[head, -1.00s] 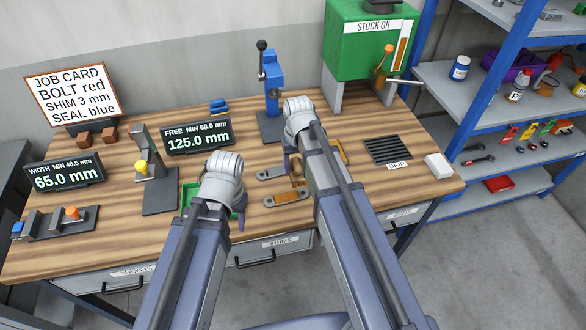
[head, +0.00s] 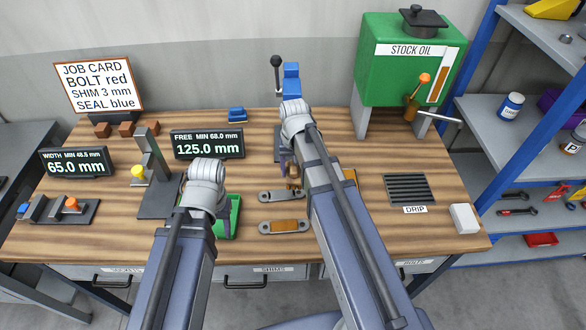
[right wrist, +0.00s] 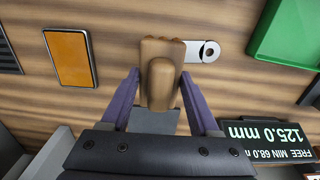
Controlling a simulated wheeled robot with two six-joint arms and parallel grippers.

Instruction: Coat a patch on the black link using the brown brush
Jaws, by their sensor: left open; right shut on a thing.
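My right gripper (right wrist: 160,108) is shut on the brown brush (right wrist: 159,82), which also shows in the head view (head: 294,182). The brush head is over or against a grey link (right wrist: 204,51), the farther of two links in the head view (head: 270,196); contact cannot be told. The brush hides the middle of that link. The nearer link (head: 264,227) is grey with an orange-brown middle. Neither link looks clearly black. My left gripper (head: 222,213) is open over the green tray (head: 234,216), its fingers largely hidden behind its wrist.
An orange pad (right wrist: 69,57) lies beside the brush. A blue press (head: 291,82), the green stock oil tank (head: 400,75) and a drip grate (head: 409,188) stand behind and right. A gauge stand (head: 155,180) and displays (head: 208,144) are left. A white block (head: 464,218) sits at the right edge.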

